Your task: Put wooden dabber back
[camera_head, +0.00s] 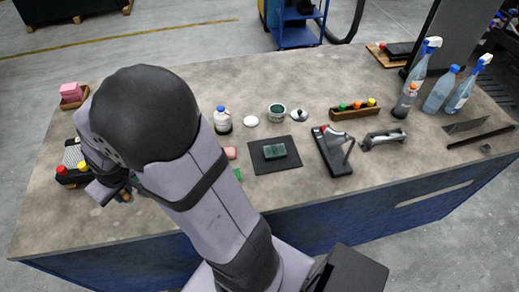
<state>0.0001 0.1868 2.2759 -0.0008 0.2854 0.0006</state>
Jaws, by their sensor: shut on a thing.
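My gripper (118,188) is at the left end of the bench, low over the top, partly hidden behind my own arm. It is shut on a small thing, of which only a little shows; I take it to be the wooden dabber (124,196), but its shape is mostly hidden. No other wooden dabber can be made out on the bench. A black tray (72,180) with red and yellow tops stands just left of my gripper.
A pink block (70,90) sits in a wooden tray at the back left. A white bottle (222,124), green tin (277,113), dark mat (261,162), clamp-like stand (335,160) and wooden rack (347,113) stand mid-bench. Spray bottles (437,92) stand right. The front left is clear.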

